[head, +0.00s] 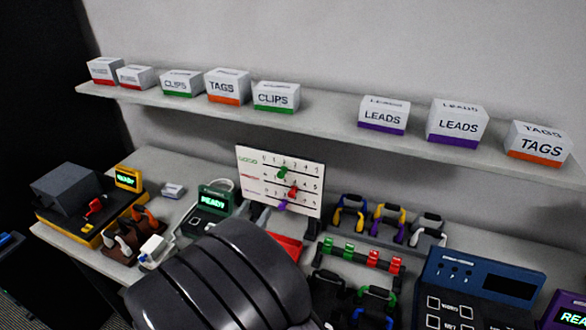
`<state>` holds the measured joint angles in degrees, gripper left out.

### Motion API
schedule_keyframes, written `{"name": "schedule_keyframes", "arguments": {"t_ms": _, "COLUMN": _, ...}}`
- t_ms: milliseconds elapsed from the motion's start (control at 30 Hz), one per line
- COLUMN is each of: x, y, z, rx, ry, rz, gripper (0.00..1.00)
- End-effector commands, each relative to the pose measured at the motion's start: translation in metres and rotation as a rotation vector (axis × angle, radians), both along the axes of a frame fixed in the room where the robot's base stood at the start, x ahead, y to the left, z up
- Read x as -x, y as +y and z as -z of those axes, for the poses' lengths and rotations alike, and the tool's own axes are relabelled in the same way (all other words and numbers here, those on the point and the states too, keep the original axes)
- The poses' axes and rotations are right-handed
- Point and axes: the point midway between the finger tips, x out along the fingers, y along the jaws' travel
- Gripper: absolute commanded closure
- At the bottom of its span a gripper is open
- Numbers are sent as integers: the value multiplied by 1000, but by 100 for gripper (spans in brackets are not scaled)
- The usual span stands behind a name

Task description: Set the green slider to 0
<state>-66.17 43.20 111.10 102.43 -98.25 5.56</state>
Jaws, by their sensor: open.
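A white slider board (250,154) stands tilted at the back of the bench, with several horizontal tracks and small printed numbers. The green slider (282,174) sits on the top track, left of the track's middle; the exact number beside it is too small to read. A red slider (292,191) is on the track below, and a purple slider (283,205) is on the lowest one. My thick black arm link fills the lower middle, in front of and below the board.
A shelf (330,123) with several labelled boxes runs above the board. A green READY device (213,200) stands left of it. Coloured cable clips (390,222) and a rack with green and red clamps (360,254) stand right. A blue console (480,287) is front right.

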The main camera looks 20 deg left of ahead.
Motion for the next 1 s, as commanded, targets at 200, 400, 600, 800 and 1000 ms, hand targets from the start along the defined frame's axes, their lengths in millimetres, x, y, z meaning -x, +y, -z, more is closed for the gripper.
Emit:
{"name": "schedule_keyframes", "arguments": {"t_ms": 200, "x": -68, "y": -7, "z": 2, "rx": -2, "ry": 0, "rz": 5, "gripper": 60}}
{"name": "schedule_keyframes", "arguments": {"t_ms": 400, "x": -118, "y": -11, "z": 1, "rx": -1, "ry": 0, "rz": 3, "gripper": 60}}
{"name": "schedule_keyframes", "arguments": {"t_ms": 600, "x": -139, "y": -12, "z": 0, "rx": -1, "ry": 1, "rz": 0, "gripper": 60}}
{"name": "schedule_keyframes", "arguments": {"t_ms": 800, "x": -142, "y": -12, "z": 0, "rx": -1, "ry": 1, "rz": 0, "gripper": 60}}
{"name": "schedule_keyframes", "arguments": {"t_ms": 1000, "x": -141, "y": -12, "z": 0, "rx": -1, "ry": 1, "rz": 0, "gripper": 81}}
